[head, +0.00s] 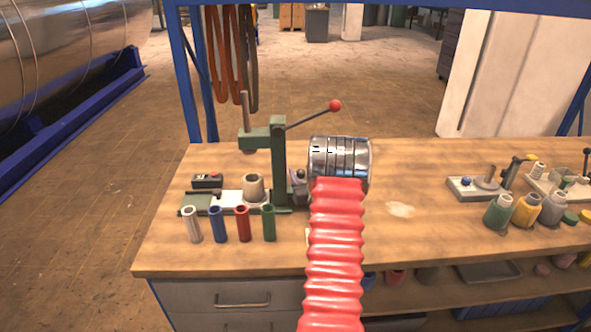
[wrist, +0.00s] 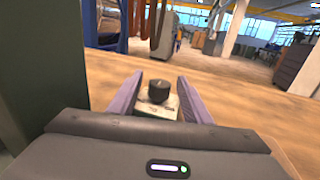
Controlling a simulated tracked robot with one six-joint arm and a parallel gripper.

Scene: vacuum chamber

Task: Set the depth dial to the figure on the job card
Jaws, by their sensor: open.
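A black round dial (wrist: 158,91) on a pale plate (wrist: 157,112) shows between my fingers in the wrist view. No figures on it can be read. My gripper (wrist: 160,79) is open, with one purple finger on each side of the dial; I cannot tell whether either touches it. In the head view my gripper (head: 298,177) is just right of the green press (head: 278,165), partly hidden by my shiny wrist and red sleeve. The dial cannot be made out there. I see no readable job card.
The press has a red-knobbed lever (head: 334,106). A beige cup (head: 253,186) and a small dark box (head: 207,181) are at its left, with several coloured tubes (head: 242,223) in front. Bottles (head: 527,209) stand at the right. The bench (head: 420,230) is mostly clear between.

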